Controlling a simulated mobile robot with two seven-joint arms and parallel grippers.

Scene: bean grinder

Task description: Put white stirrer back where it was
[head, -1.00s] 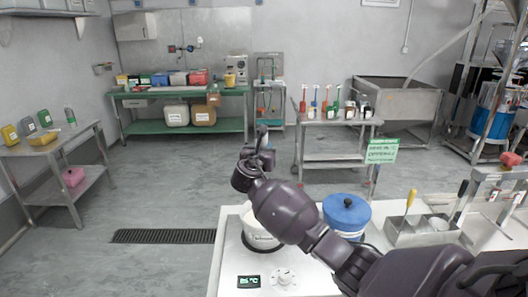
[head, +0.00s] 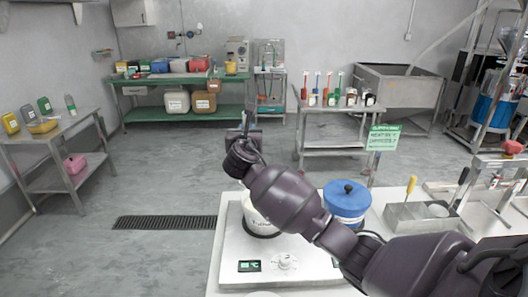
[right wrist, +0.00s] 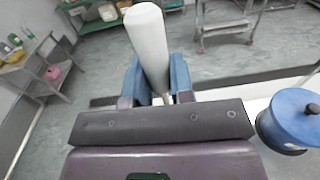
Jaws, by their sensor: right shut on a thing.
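The white stirrer (right wrist: 148,42) shows in the right wrist view as a thick white cylinder standing up between blue fingers. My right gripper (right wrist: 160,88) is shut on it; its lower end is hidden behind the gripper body. In the head view my right gripper (head: 246,137) is raised above the white pot (head: 258,222) on the hot plate (head: 236,240), and the stirrer is hard to make out there. My arm covers part of the pot. My left gripper is not in view.
A blue-lidded container (head: 347,200) stands right of the pot. A metal tray (head: 420,222) beyond it holds a yellow-handled tool (head: 410,186). Open floor lies to the left.

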